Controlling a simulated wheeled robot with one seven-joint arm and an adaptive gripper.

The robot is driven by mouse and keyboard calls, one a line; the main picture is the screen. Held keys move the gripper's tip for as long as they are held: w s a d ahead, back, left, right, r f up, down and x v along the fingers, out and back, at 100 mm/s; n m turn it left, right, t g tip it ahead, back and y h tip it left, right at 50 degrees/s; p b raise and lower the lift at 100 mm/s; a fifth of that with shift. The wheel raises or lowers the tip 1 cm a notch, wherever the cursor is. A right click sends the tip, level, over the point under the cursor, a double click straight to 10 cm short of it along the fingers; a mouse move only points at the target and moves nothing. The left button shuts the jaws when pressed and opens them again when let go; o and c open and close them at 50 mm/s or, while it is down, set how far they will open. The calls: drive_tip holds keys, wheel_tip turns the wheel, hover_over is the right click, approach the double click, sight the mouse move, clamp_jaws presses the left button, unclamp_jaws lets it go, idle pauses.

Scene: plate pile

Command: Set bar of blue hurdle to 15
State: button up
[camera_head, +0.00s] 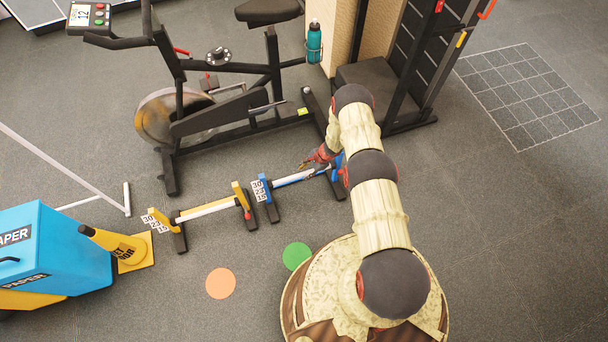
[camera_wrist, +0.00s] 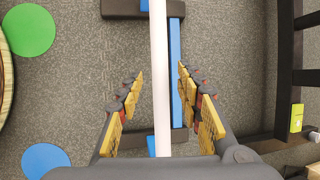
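The blue hurdle (camera_head: 265,190) stands on the floor beside the exercise bike, left of my arm. Its left post carries a white number card (camera_head: 259,190); the far post is partly hidden by my arm. A white bar (camera_head: 293,178) spans the posts; which mark it sits at is too small to tell. In the wrist view the bar (camera_wrist: 158,50) runs between the fingers of my gripper (camera_wrist: 160,75), with a blue rail (camera_wrist: 175,60) of the hurdle below it. My gripper is open, and a gap shows on each side of the bar. In the head view my gripper (camera_head: 320,157) is at the hurdle's right part.
A yellow hurdle (camera_head: 241,195) stands just left of the blue one. The exercise bike (camera_head: 225,110) is close behind. A black rack (camera_head: 410,80) stands right. Green (camera_head: 296,255) and orange (camera_head: 220,283) floor discs lie in front; a blue disc (camera_wrist: 45,160) shows in the wrist view.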

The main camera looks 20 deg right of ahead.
drive_tip(key=shift+w+a+f, duration=0.1)
drive_tip(key=shift+a+f, duration=0.2)
drive_tip(key=shift+f, duration=0.35)
drive_tip(key=c, duration=0.3)
clamp_jaws()
